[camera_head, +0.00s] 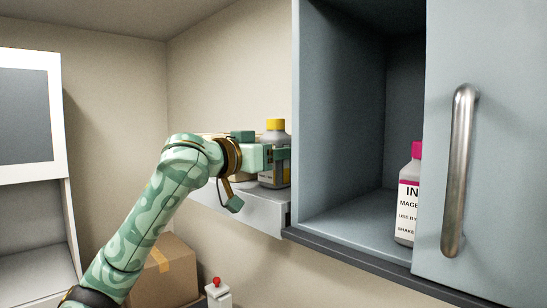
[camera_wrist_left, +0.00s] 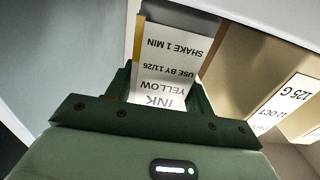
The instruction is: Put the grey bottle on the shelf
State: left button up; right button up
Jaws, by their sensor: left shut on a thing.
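The grey bottle (camera_head: 274,179) has a yellow cap and stands upright at a light wall shelf (camera_head: 260,208), left of the blue-grey cabinet. My left gripper (camera_head: 279,156) is shut on its side. In the left wrist view the bottle's label (camera_wrist_left: 165,68), reading ink yellow, shows between the fingers (camera_wrist_left: 161,95). The bottle's base is at the height of the shelf top; I cannot tell whether it touches. The gripper hides part of the bottle. My right gripper is not in view.
The cabinet (camera_head: 340,110) is open, its door with a metal handle (camera_head: 459,170) at right. A magenta-capped bottle (camera_head: 407,205) stands inside, partly hidden by the door. The cabinet floor (camera_head: 345,215) has free room. A labelled box (camera_wrist_left: 280,105) is beside the held bottle. A cardboard box (camera_head: 170,275) is below.

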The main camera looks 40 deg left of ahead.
pick_arm(q)
jog(key=shift+s+r, duration=0.15)
jog(key=o, duration=1.3)
jog(key=s+a+b, duration=0.1)
jog(key=s+b, duration=0.6)
jog(key=s, duration=0.5)
